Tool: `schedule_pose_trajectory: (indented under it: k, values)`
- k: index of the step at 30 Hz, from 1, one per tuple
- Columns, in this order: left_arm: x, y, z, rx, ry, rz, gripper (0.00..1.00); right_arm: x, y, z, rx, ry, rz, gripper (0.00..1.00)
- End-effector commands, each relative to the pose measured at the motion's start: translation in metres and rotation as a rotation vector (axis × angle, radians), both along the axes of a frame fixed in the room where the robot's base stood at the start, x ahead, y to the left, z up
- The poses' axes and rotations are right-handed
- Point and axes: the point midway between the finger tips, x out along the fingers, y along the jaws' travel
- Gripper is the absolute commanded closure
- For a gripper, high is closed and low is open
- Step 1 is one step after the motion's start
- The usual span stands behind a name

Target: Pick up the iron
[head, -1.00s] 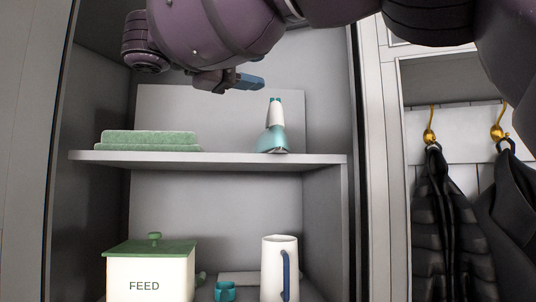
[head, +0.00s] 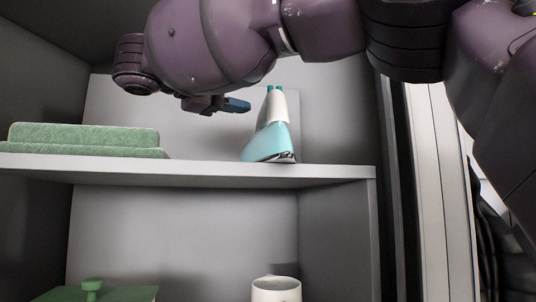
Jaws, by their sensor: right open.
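The iron (head: 268,140) is light teal and white. It stands on the shelf (head: 200,172) toward the right, tilted, with a dark grey lower edge at its right. My right gripper (head: 236,106) is just up and left of the iron, in front of the back wall in the picture. Most of the jaws are hidden behind my purple arm. My left gripper is not in view.
Folded green towels (head: 85,139) lie on the same shelf at the left. Below are a green-lidded container (head: 95,292) and a white jug (head: 276,289), both cut by the lower edge. The cabinet's right side wall (head: 340,220) stands close to the iron.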

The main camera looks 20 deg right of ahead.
Motion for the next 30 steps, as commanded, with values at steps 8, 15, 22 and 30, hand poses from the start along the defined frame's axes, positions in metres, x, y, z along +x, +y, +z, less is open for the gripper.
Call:
schedule_pose_trajectory:
  k: [8, 15, 22, 30]
  values:
    - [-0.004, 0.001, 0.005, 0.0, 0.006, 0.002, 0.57, 0.009, -0.024, 0.0, 0.001, 0.001, 0.0, 0.55]
    - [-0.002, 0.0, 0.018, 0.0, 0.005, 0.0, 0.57, 0.02, -0.044, 0.0, 0.001, 0.003, -0.001, 0.55]
    - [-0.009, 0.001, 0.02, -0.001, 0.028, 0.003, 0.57, 0.029, -0.067, -0.002, 0.002, 0.002, -0.001, 0.55]
    - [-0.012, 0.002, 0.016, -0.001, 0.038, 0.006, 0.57, 0.03, -0.072, -0.004, 0.0, 0.0, 0.0, 0.55]
